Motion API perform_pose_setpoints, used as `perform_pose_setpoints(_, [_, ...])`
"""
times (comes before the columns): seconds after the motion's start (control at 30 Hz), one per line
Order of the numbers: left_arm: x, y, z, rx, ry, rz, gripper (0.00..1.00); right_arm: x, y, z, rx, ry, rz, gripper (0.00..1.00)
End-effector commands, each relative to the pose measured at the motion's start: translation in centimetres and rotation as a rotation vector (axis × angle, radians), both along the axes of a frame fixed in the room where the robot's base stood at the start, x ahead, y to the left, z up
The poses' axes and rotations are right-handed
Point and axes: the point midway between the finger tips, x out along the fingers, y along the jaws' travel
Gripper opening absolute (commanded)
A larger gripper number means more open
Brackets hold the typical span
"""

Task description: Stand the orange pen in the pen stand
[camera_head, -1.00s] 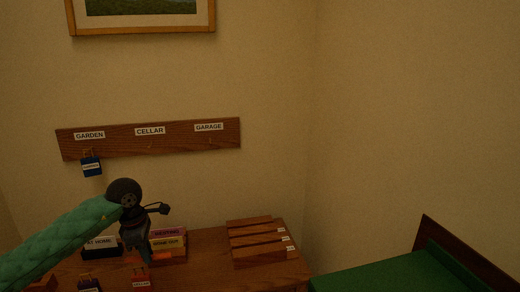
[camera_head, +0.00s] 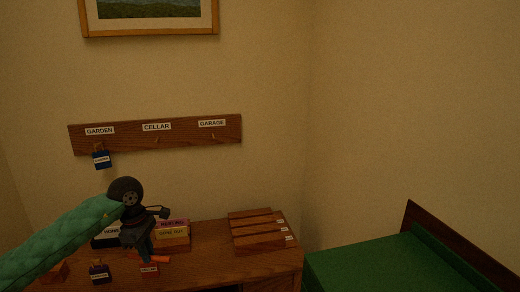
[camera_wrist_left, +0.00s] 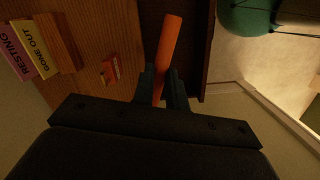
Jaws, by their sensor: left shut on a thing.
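The orange pen (camera_wrist_left: 169,48) is held between the fingers of my left gripper (camera_wrist_left: 161,88) in the left wrist view, with a long part sticking out beyond the fingertips. In the head view the pen (camera_head: 161,259) shows as a short orange bar, nearly level, at the tips of my left gripper (camera_head: 149,256), above the front part of the desk. I cannot pick out the pen stand with certainty in either view. My right gripper is not in view.
The desk (camera_head: 212,262) has a slotted wooden rack (camera_head: 258,240) at right and signs (camera_head: 173,233) behind the gripper. A hook board (camera_head: 180,145) is on the wall. Open desk lies right of the pen.

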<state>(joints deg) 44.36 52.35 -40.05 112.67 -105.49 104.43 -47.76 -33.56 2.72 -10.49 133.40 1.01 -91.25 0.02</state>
Motion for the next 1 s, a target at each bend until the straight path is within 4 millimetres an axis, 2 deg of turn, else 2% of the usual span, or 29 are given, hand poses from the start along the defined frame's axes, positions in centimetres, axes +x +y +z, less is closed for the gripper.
perform_pose_setpoints(0.27, [0.2, -0.3, 0.0, 0.001, 0.0, -0.342, 0.0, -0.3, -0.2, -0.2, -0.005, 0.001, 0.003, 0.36])
perform_pose_setpoints(0.47, [-0.2, -1.0, -1.4, 0.002, 0.002, -0.653, 0.0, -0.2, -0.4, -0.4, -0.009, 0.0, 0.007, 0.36])
perform_pose_setpoints(0.87, [-2.7, -5.0, -6.8, 0.002, 0.002, -1.243, 0.0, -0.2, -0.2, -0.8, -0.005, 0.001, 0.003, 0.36])
perform_pose_setpoints(1.0, [-4.5, -7.2, -9.6, 0.002, 0.002, -1.391, 0.0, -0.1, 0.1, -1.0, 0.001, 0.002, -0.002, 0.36])
